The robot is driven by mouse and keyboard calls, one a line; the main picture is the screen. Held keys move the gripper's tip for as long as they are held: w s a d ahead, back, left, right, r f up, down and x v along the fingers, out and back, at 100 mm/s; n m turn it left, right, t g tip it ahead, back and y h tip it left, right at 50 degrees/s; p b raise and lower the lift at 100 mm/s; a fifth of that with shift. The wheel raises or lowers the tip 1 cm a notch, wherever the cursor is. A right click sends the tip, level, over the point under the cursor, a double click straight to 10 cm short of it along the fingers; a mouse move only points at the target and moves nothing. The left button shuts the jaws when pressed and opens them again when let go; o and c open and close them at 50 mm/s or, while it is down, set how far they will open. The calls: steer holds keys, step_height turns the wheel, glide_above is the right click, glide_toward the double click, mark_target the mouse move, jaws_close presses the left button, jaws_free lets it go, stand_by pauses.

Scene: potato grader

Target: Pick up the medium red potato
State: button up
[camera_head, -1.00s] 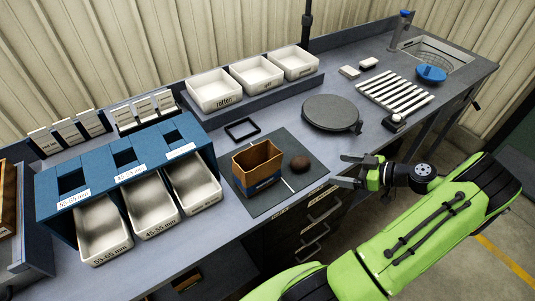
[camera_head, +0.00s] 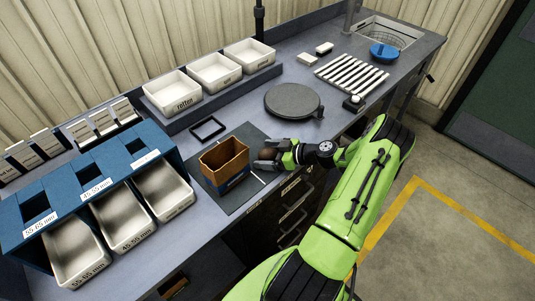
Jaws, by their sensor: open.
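A dark reddish-brown potato (camera_head: 268,154) lies on the dark mat (camera_head: 236,200), just right of a small brown and blue box (camera_head: 223,165). My gripper (camera_head: 266,157) is at the potato, with its open fingers reaching around or beside it. The fingers and wrist hide part of the potato. I cannot tell whether either finger touches it.
A blue sizing unit (camera_head: 86,178) with metal trays stands at the left. White bins (camera_head: 173,93) stand on a raised shelf at the back. A round grey plate (camera_head: 293,101), a white slatted rack (camera_head: 351,76) and a sink (camera_head: 391,33) lie to the right.

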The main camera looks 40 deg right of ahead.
steer(key=shift+s, duration=0.1)
steer(key=shift+c, duration=0.5)
steer(key=c, duration=1)
steer(key=shift+r, duration=0.1)
step_height(320, 180, up, 28)
steer(key=shift+p, duration=1)
